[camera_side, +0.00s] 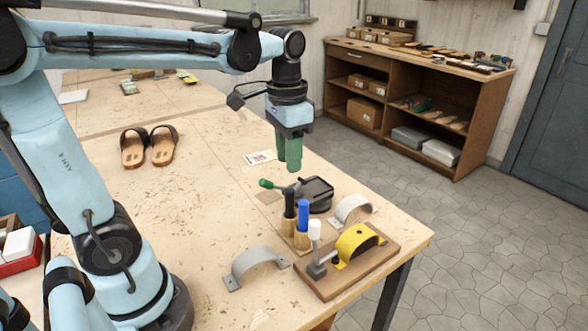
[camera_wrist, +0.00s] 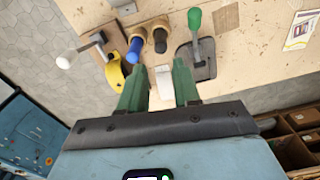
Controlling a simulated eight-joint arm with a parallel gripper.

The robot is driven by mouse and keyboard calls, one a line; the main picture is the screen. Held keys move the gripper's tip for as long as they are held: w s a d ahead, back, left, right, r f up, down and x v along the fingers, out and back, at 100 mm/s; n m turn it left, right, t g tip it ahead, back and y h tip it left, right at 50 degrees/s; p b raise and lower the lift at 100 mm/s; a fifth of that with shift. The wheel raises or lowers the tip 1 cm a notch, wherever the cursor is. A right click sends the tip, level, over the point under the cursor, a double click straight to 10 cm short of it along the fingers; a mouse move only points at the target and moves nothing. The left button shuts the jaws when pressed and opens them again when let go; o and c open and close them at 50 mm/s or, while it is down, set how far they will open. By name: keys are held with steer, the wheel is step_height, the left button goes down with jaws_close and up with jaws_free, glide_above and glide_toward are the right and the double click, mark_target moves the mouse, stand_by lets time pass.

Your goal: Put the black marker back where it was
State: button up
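The black marker (camera_side: 289,204) stands upright in a wooden holder (camera_side: 288,227) beside the blue marker (camera_side: 303,215). In the wrist view the black marker (camera_wrist: 160,40) shows end-on, to the right of the blue marker (camera_wrist: 134,50). My gripper (camera_side: 290,166) with green fingers hangs above the table, behind and higher than the markers in the side view. In the wrist view my gripper (camera_wrist: 158,88) has its fingers apart with nothing held.
A yellow strap (camera_side: 352,242) with a white-handled clamp (camera_side: 315,240) sits on a wooden board. A green-handled clamp (camera_side: 267,184) stands behind the markers. Grey straps (camera_side: 255,262) lie nearby. Sandals (camera_side: 148,146) sit farther back; the table between is mostly clear.

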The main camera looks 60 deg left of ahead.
mark_target(289, 192)
steer(key=s+d+f+n+t, duration=0.1)
steer(key=s+d+f+t, duration=0.2)
steer(key=t, duration=0.4)
steer(key=shift+s+d+f+n, duration=0.15)
steer(key=shift+d+f+n, duration=0.25)
steer(key=shift+d+f, duration=0.2)
